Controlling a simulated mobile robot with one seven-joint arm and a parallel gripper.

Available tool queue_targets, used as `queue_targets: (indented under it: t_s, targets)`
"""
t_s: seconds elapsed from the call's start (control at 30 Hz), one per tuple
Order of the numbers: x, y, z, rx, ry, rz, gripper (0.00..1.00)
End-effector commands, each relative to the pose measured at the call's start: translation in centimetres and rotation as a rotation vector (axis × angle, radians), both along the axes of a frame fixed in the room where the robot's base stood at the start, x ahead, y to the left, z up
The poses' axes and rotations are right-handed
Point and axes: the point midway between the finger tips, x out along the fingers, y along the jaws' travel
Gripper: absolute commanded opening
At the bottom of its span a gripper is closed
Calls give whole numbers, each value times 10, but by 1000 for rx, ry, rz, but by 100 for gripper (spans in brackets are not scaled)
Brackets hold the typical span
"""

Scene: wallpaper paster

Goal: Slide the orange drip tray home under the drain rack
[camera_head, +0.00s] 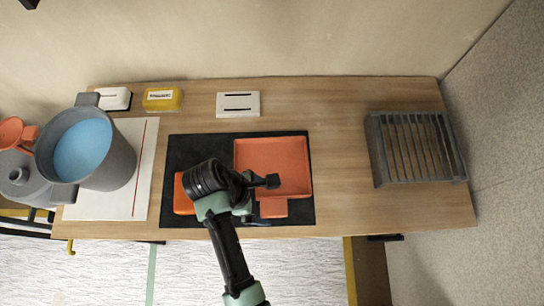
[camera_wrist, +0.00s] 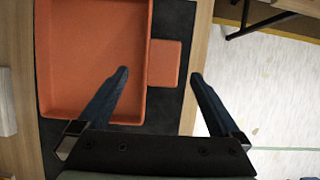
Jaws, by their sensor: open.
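The orange drip tray (camera_head: 272,160) lies flat on a black mat, with its small tab (camera_head: 273,208) toward the front edge of the table. The grey slatted drain rack (camera_head: 378,158) stands apart at the right end of the table. My gripper (camera_head: 265,201) is open and empty over the tray's front part, its fingers pointing right. In the wrist view the tray (camera_wrist: 95,50) is at upper left, and its tab (camera_wrist: 163,63) shows between the two fingertips (camera_wrist: 159,73). I cannot tell how high the fingers are above the tab.
Another orange piece (camera_head: 182,198) is partly hidden by my wrist. A white slotted box (camera_head: 238,104), a yellow box (camera_head: 162,99) and a white-topped box (camera_head: 115,98) line the back. A grey bucket (camera_head: 123,160) stands left. Bare wood lies between mat (camera_head: 220,146) and rack.

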Motion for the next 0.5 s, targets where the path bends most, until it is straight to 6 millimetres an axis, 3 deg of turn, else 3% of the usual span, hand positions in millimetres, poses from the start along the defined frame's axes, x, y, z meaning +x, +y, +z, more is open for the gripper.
queue_targets:
  t_s: [0.23, 0.5]
  targets:
    - [-4, -16, -34, 0, 3, -2, 100]
    - [-3, -19, -40, 0, 0, -1, 100]
